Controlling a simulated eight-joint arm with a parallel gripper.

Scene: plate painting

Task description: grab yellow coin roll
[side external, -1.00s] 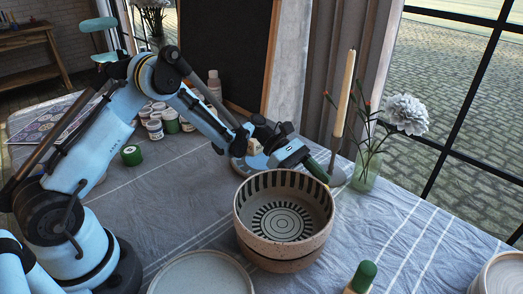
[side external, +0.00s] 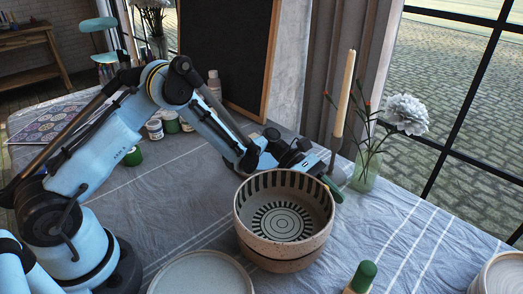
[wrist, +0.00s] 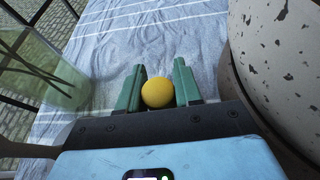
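The yellow thing (wrist: 158,93) shows in the wrist view as a round, smooth shape between my gripper's green fingers; its length, if it is a roll, does not show. My gripper (wrist: 158,82) points down at the cloth, with one finger on each side of the yellow thing. The fingers stand apart by about its width; I cannot tell whether they press on it. In the side view my gripper (side external: 332,189) is low, just behind and right of the speckled bowl's rim, and the yellow thing is hidden there.
The large speckled bowl (side external: 275,258) is close beside my gripper and fills the right of the wrist view. A glass vase (side external: 365,172) with a white flower and a tall candle (side external: 345,92) stand close behind. A plate (side external: 200,275) lies in front.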

